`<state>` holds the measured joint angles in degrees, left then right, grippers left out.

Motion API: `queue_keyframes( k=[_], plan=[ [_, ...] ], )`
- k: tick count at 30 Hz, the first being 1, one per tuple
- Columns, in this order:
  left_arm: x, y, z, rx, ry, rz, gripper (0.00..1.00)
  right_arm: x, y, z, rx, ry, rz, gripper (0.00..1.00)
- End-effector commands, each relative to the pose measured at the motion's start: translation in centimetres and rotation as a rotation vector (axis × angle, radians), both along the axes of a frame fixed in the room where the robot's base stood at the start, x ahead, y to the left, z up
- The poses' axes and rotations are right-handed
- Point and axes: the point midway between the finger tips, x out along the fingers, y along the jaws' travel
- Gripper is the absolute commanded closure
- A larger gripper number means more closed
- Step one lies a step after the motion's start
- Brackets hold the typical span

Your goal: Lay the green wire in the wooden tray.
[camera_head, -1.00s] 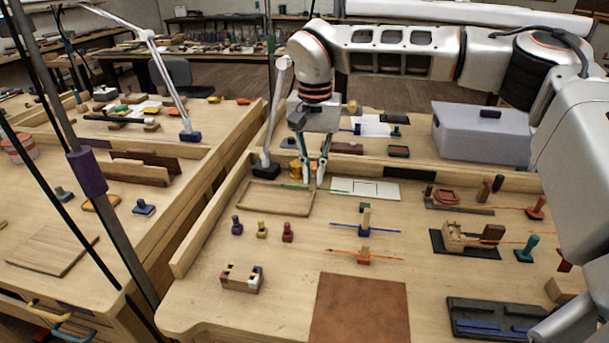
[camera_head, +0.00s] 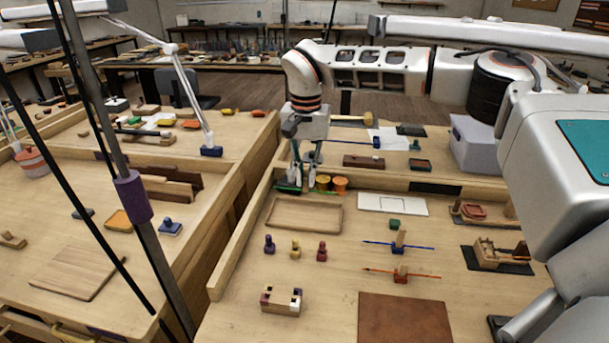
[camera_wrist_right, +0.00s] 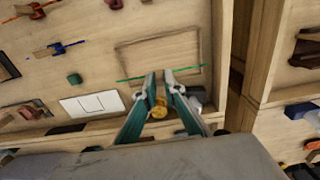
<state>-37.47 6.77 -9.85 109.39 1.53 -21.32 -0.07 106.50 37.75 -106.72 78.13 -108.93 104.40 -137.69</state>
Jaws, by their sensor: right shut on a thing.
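My right gripper (camera_head: 303,184) is shut on the thin green wire (camera_head: 287,189), just beyond the far edge of the wooden tray (camera_head: 303,231) in the head view. In the right wrist view, the fingertips (camera_wrist_right: 165,75) grip the green wire (camera_wrist_right: 134,78) near its middle. The wire runs lengthwise across the image of the tray (camera_wrist_right: 155,40), near the side closest to the gripper. It appears held above the tray, though the exact height is unclear. The tray is shallow, rectangular and empty. My left gripper is not in view.
A white panel (camera_head: 392,205) lies right of the tray. Yellow and orange pots (camera_head: 340,184) stand behind it. Several small coloured pegs (camera_head: 295,249) stand in front. Blue (camera_head: 420,248) and orange (camera_head: 425,276) wires rest on blocks to the right. A wooden rail (camera_head: 240,240) borders the left.

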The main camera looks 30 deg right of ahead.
Motion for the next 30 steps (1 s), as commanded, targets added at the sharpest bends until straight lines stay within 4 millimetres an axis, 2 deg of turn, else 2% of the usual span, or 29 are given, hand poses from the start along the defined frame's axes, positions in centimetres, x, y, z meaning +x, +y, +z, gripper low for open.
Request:
queue_keyframes(
  k=[5,19,30],
  plan=[
    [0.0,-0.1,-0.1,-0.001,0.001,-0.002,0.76,0.0,0.0,-0.6,0.0,0.001,0.001,1.0],
    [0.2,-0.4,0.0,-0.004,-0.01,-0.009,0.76,0.0,0.0,-5.1,0.0,0.001,0.0,1.0],
    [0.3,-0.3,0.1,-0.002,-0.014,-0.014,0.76,0.0,0.0,-5.9,0.0,0.0,0.001,1.0]
  ],
)
